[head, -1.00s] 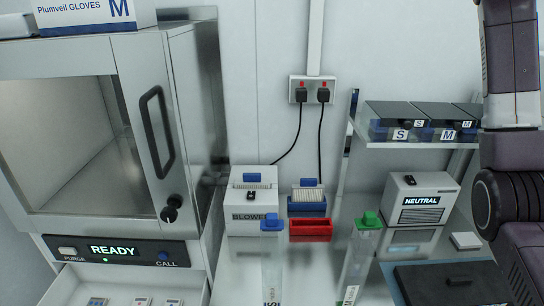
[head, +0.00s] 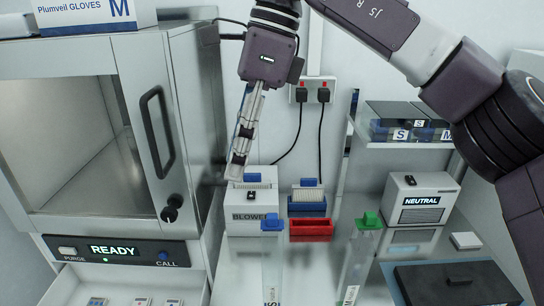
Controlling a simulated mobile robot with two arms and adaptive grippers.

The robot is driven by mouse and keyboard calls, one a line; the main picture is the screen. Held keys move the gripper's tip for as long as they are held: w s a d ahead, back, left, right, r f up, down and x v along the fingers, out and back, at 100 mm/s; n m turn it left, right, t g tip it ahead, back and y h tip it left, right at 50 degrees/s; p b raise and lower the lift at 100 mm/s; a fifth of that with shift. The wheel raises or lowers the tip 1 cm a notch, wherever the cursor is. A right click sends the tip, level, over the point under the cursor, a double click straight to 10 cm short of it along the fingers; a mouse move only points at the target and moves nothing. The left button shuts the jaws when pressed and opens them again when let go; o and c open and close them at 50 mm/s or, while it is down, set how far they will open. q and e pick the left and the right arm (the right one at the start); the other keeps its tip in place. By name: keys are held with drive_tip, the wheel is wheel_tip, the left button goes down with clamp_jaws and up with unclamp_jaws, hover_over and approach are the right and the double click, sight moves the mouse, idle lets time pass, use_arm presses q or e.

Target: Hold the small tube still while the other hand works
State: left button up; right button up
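My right gripper (head: 236,172) points down from the top, its fingertips in front of or just above the left rear part of the white box marked BLOWER (head: 252,217). The fingers are seen nearly edge-on, so I cannot tell whether they are open or shut, or whether anything small is between them. I cannot pick out a small tube for certain. A tall clear container with a blue cap (head: 272,224) and another with a green cap (head: 369,221) stand upright at the front, apart from the gripper. My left gripper is out of view.
A red tray (head: 311,229) and a blue rack (head: 307,208) stand right of the BLOWER box. A box marked NEUTRAL (head: 420,200) and a dark flat case (head: 458,283) are at right. The cabinet (head: 87,50) and its open drawer (head: 188,284) fill the left.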

sight(272, 215)
drive_tip(key=w+d+f+t+h, duration=0.2)
drive_tip(key=w+d+f+h, duration=0.1)
drive_tip(key=d, duration=0.2)
drive_tip(key=shift+m, duration=0.4)
drive_tip(key=f, duration=1.1)
drive_tip(key=shift+w+d+f, duration=0.1)
drive_tip(key=shift+w+f, duration=0.1)
drive_tip(key=shift+f, duration=0.2)
drive_tip(key=shift+c, duration=0.2)
